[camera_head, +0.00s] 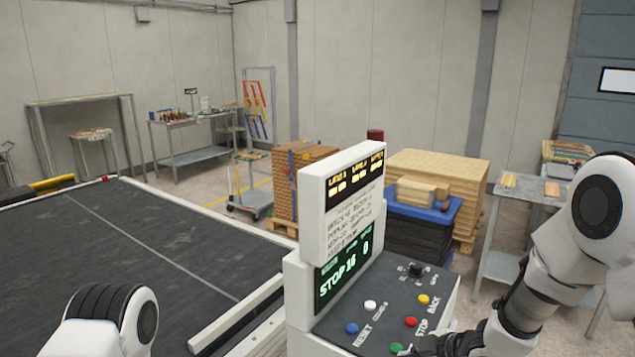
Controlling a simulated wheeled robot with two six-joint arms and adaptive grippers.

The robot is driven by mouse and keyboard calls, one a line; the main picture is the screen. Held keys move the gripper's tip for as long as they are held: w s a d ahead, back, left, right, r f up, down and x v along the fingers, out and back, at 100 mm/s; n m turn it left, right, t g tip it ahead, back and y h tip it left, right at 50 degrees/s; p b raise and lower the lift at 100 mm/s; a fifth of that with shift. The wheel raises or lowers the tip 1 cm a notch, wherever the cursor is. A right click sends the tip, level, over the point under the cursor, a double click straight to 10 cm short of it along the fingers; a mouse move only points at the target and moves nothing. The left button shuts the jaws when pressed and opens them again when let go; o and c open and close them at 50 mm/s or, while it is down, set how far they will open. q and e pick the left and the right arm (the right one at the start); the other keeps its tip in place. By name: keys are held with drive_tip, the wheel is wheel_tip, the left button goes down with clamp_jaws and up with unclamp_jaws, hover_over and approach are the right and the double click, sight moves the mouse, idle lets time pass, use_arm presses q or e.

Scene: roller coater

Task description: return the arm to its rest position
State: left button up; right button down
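My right arm comes in from the right edge, bent, with its white joint high at the right. My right gripper (428,346) is dark and low at the bottom edge, at the front of the control panel (378,322). Its tip is close beside the green button (397,347); I cannot tell whether it touches it. Its fingers are too small and cut off to tell open from shut. Of my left arm only a white link with a dark joint shows at the lower left, over the conveyor; its gripper is out of view.
The panel also has blue (352,328), white (370,305), red (410,321) and yellow (423,299) buttons and a black knob (416,270). The display (343,268) reads "STOP 16 0". A wide dark conveyor (130,250) fills the left. A side table (530,190) stands behind my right arm.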

drive_tip(key=s+d+f+m+g+h, duration=0.25)
drive_tip(key=s+f+m, duration=0.65)
drive_tip(key=s+f, duration=0.75)
drive_tip(key=s+d+f+m+g+h, duration=0.1)
drive_tip(key=s+d+f+m+g, duration=0.15)
drive_tip(key=s, duration=0.55)
drive_tip(key=s+d+f+m+g+h, duration=0.2)
drive_tip(key=s+f+m, duration=0.2)
drive_tip(key=s, duration=0.4)
wheel_tip(320, 180, down, 10)
drive_tip(key=b, duration=1)
drive_tip(key=shift+r, duration=0.15)
